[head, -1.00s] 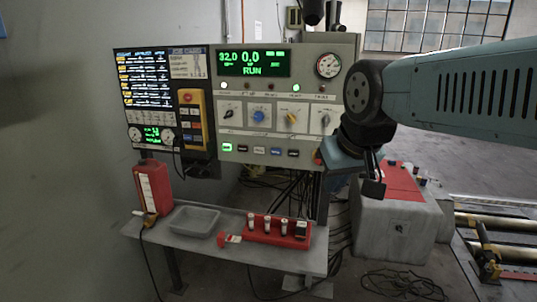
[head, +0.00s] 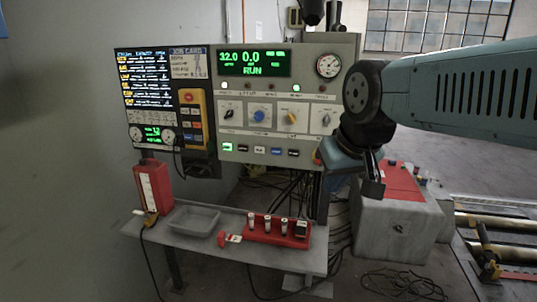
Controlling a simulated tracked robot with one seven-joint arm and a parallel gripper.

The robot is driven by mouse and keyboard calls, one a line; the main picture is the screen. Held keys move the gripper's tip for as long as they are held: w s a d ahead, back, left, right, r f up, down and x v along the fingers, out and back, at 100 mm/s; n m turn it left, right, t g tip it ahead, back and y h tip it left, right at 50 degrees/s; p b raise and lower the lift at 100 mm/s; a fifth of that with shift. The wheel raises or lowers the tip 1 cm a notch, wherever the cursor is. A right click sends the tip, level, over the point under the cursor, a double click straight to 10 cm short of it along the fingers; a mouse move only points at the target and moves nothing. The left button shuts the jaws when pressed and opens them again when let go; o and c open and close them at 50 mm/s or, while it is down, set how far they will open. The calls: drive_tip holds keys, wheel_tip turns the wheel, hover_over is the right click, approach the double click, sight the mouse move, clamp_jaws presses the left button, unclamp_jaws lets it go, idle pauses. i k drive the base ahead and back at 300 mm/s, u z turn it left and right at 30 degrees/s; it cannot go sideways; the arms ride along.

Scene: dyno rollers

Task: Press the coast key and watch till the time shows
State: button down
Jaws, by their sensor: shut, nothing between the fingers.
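The grey control panel (head: 225,105) stands upright behind the shelf. Its green display (head: 253,63) reads 32.0, 0.0 and RUN. Below the knobs is a row of small keys (head: 260,150); the leftmost is lit green, and their labels are too small to read, so I cannot tell which is the coast key. My gripper (head: 373,188) is shut and empty, pointing down to the right of the panel, apart from the keys. My wrist hides the panel's lower right edge.
A dark screen (head: 148,80) and a yellow pendant (head: 192,106) are at left. A red-topped grey box (head: 375,225) stands below my gripper.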

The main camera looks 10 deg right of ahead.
sight(276, 151)
drive_tip(key=k, duration=1.35)
drive_tip(key=u, duration=0.25)
drive_tip(key=i, duration=0.6)
drive_tip(key=u, duration=0.65)
drive_tip(key=i, duration=0.95)
drive_tip(key=z, duration=0.15)
